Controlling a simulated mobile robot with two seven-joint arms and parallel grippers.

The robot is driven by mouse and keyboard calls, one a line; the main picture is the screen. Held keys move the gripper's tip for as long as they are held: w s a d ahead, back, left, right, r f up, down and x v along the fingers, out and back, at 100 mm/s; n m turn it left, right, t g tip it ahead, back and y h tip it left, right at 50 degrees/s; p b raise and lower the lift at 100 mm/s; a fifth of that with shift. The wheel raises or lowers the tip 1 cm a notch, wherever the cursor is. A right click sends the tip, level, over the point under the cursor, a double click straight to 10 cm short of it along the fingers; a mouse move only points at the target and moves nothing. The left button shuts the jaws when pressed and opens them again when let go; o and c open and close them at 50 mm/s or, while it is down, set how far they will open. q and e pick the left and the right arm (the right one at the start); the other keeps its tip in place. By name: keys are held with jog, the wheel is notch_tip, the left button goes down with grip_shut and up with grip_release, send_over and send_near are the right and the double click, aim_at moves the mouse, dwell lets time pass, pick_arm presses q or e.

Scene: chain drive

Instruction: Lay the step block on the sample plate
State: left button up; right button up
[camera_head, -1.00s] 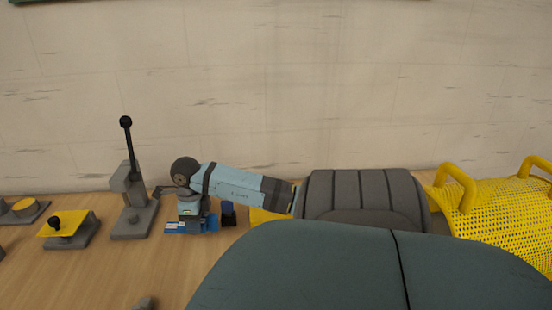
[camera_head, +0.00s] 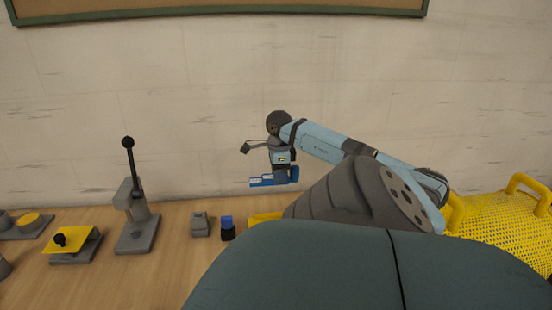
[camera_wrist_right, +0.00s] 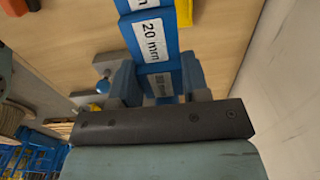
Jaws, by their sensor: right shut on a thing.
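The step block (camera_head: 262,182) is blue with white labels. In the right wrist view the step block (camera_wrist_right: 150,38) shows a "20 mm" label and other steps partly cut off or shaded. My right gripper (camera_head: 284,177) is shut on it and holds it in the air above the back of the table, clear of everything. The gripper's fingers (camera_wrist_right: 157,82) stand on both sides of the block in the wrist view. A yellow plate with a black knob (camera_head: 72,241) sits on a grey base at the left; I cannot tell whether it is the sample plate. My left gripper is not in view.
A grey lever stand (camera_head: 137,228) with a tall black handle rises between the yellow plate and the block. A small grey block (camera_head: 200,225) and a blue-topped black piece (camera_head: 228,229) stand below the gripper. A yellow mesh basket (camera_head: 500,228) is at the right.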

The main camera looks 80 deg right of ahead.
notch_tip(320, 180, down, 14)
jog(key=shift+f+b, duration=0.1)
jog(key=shift+b, duration=0.5)
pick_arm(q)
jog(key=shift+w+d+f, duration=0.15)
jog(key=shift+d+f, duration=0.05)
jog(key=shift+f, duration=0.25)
pick_arm(e)
jog(key=shift+f, duration=2.4)
jog(key=shift+f, duration=0.15)
jog(key=o, duration=1.1)
pick_arm(q)
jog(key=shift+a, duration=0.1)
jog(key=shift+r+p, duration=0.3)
jog(key=shift+p, duration=0.05)
pick_arm(e)
notch_tip(320, 180, up, 12)
jog(key=shift+r, duration=0.15)
